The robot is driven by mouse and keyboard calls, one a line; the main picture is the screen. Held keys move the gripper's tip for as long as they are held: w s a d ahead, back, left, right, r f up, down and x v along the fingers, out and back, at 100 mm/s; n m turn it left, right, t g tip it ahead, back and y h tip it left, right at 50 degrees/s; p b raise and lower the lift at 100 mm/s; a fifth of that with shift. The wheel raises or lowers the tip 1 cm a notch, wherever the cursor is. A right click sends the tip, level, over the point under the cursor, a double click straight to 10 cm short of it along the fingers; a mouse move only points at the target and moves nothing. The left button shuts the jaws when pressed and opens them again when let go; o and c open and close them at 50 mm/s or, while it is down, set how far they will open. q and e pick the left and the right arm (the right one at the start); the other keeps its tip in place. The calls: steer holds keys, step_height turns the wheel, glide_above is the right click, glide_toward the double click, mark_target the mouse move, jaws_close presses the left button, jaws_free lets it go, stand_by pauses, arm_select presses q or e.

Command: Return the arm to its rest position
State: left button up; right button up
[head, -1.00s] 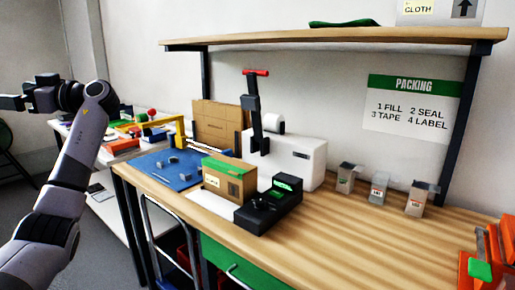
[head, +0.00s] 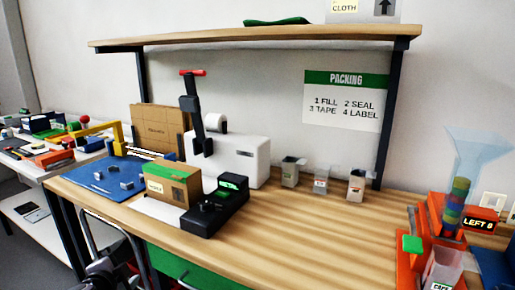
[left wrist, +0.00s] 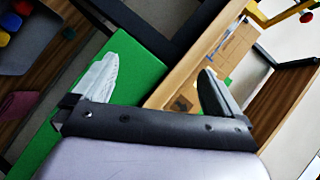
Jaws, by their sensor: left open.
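My left gripper (left wrist: 160,82) is open in the left wrist view. A green panel (left wrist: 140,70) and the wooden edge of the bench show behind and beside the fingers. In the head view a dark part of my left arm's end shows low at the bottom left, in front of the bench (head: 330,245) and below its top. The finger shapes are too small to make out there. My right gripper is in neither view.
On the bench stand a green-topped carton (head: 172,185), a black device (head: 218,205), a white machine (head: 240,160) and small grey containers (head: 290,175). A blue mat (head: 95,182) lies at left. An orange stand with a clear funnel (head: 475,155) is at right.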

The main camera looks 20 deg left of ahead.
arm_select(q)
steer(key=s+d+f+m+g+h, duration=0.3)
steer(key=s+d+f+h, duration=0.5)
steer(key=s+d+f, duration=0.65)
steer(key=s+d+r+n+t+p, duration=0.1)
steer(key=d+r+n+p, duration=0.2)
steer(key=d+n, duration=0.5)
steer(key=d, duration=1)
steer(key=shift+s+n, duration=0.2)
steer(key=shift+n, duration=0.1)
